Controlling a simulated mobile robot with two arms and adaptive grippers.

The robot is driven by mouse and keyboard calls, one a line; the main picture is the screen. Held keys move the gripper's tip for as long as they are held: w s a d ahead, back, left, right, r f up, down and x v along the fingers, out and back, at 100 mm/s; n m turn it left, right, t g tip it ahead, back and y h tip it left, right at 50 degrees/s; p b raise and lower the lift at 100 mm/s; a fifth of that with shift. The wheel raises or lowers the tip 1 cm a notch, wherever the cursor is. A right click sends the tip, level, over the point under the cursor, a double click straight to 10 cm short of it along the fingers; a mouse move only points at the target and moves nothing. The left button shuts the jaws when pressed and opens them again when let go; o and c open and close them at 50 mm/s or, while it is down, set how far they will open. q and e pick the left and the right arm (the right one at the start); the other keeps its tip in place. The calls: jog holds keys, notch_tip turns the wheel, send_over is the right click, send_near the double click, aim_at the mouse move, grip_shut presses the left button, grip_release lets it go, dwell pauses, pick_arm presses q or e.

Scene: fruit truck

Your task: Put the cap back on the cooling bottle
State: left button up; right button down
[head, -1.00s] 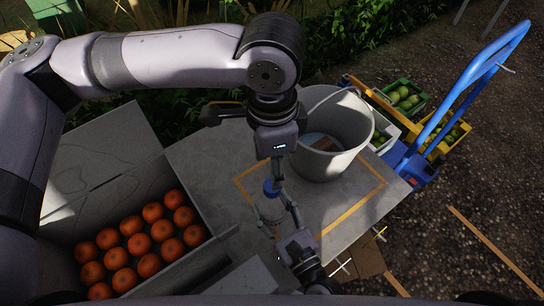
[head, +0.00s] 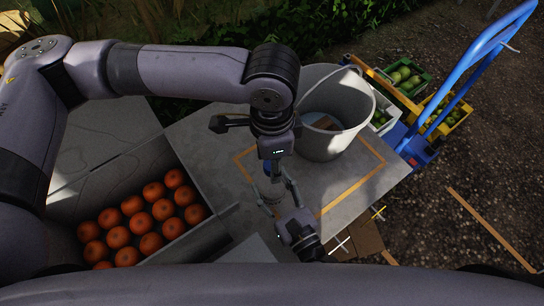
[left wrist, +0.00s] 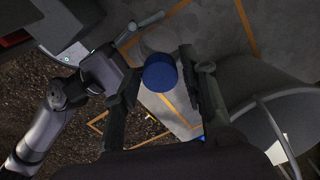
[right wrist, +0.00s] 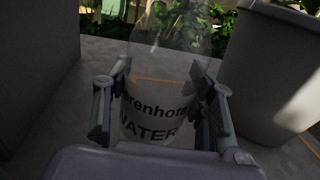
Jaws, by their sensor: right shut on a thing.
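A clear bottle (head: 272,192) with dark lettering stands upright over the table. My right gripper (head: 277,190) is shut around it; in the right wrist view a finger lies on each side of the bottle (right wrist: 158,110). The blue cap (head: 269,168) is at the bottle's top, partly hidden by my left arm. In the left wrist view the cap (left wrist: 159,73) lies between the fingers of my left gripper (left wrist: 160,66), with narrow gaps beside it, so this gripper looks open. I cannot tell how the cap is seated on the neck.
A large grey bucket (head: 362,120) stands on the grey table (head: 215,140) just right of the left gripper. A crate of oranges (head: 190,235) is at left. A blue hand cart (head: 488,42) and fruit crates stand beyond at right.

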pick_arm(q)
grip_shut()
dwell(0.3)
jog(key=shift+o, duration=1.9)
grip_release()
notch_tip(320, 180, up, 12)
pick_arm(e)
jog(key=c, duration=0.6)
grip_release()
